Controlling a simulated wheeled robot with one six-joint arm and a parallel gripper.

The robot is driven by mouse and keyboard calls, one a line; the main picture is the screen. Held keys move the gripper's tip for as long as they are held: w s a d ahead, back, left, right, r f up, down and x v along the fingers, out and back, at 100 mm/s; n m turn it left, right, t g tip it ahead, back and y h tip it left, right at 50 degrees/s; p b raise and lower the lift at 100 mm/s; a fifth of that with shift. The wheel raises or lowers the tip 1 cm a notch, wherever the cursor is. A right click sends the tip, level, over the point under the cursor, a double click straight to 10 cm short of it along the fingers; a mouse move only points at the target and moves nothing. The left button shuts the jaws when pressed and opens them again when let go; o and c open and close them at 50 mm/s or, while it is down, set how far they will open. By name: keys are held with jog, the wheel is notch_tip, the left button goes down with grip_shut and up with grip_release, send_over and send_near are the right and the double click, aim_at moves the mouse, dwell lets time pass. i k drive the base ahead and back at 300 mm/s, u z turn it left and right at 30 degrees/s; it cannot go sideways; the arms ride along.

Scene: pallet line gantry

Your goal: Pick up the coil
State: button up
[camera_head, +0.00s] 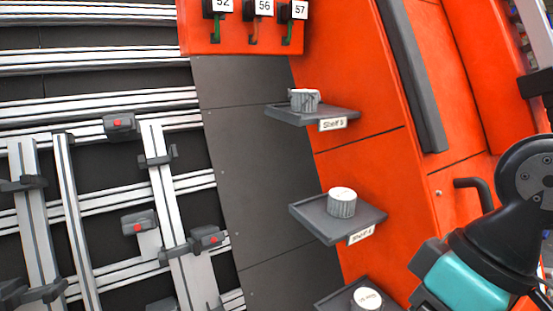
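Three small grey-white pieces stand on separate wall shelves. A ribbed grey piece with a part sticking out at its left (304,100) is on the top shelf (283,115). A ribbed cylinder with a pale flat top (342,203) is upright on the middle shelf (312,222). A round piece with dark markings on its white top (367,299) is on the lowest shelf (335,302), cut off by the lower picture edge. I cannot tell which of them is the coil. My arm, black and teal, shows at the lower right; the gripper fingers are not in view.
The shelves project from an orange cabinet (345,170) beside a dark grey panel (245,150). Aluminium rails with clamps (120,124) fill the left. Tags numbered 52, 56 and 57 (264,8) hang at the top. A black bent handle (475,187) is near my arm.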

aim_at(341, 202)
jog(key=z, duration=2.15)
jog(key=k, duration=1.3)
jog(key=u, duration=1.95)
jog(key=i, duration=1)
jog(key=z, duration=0.05)
